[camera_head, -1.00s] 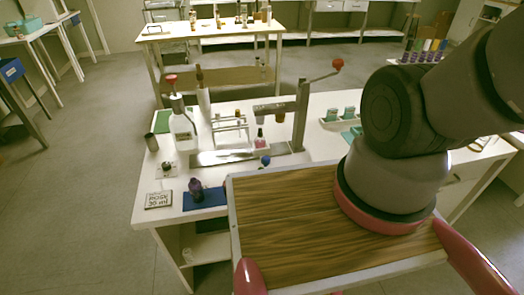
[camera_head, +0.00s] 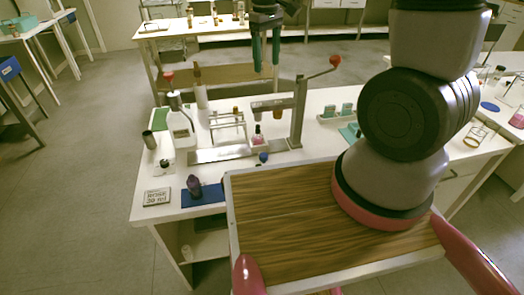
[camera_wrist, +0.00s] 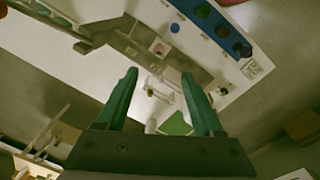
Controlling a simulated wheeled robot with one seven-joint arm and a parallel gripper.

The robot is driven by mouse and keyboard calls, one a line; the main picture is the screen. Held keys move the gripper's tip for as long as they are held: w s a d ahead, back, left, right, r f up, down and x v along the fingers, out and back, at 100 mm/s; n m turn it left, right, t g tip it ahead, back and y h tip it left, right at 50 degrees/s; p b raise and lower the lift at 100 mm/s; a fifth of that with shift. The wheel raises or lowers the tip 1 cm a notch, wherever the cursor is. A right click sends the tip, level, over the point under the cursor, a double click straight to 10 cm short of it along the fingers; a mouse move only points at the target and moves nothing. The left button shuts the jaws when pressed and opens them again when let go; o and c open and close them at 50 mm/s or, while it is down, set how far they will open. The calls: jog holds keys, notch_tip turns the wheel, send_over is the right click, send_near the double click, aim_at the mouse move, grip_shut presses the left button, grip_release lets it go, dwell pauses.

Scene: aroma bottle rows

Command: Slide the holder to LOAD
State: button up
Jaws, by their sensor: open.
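The holder (camera_head: 258,147) is a small carriage at the right part of a flat metal rail (camera_head: 215,155), beneath the press (camera_head: 298,115). A small pink bottle (camera_head: 258,137) stands in it. A blue ball knob (camera_head: 263,157) is at its near side; the knob also shows in the wrist view (camera_wrist: 175,28). My gripper (camera_head: 266,70) hangs in the air over the far side of the bench, above and behind the press, apart from everything. Its teal fingers are spread and empty, also in the wrist view (camera_wrist: 158,74). I cannot read any LOAD marking.
The press has a raised lever with a red ball (camera_head: 335,60). A white bottle (camera_head: 181,128) and a dark cylinder (camera_head: 150,140) stand left of the rail. A purple object (camera_head: 194,185) is on a blue mat (camera_head: 207,196) in front. A small rack (camera_head: 228,122) stands behind the rail.

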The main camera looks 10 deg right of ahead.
jog(key=a+f+n+g+h, duration=0.15)
jog(key=a+f+n, duration=0.25)
jog(key=f, duration=0.8)
jog(key=n+h, duration=0.2)
jog(key=n, duration=0.1)
send_near(263, 155)
jog(key=shift+n+g, duration=0.25)
jog(key=shift+n, duration=0.05)
jog(key=x, duration=0.8)
jog(key=shift+w+d+f, duration=0.15)
jog(key=shift+w+f, duration=0.1)
jog(key=shift+f, duration=0.15)
grip_shut()
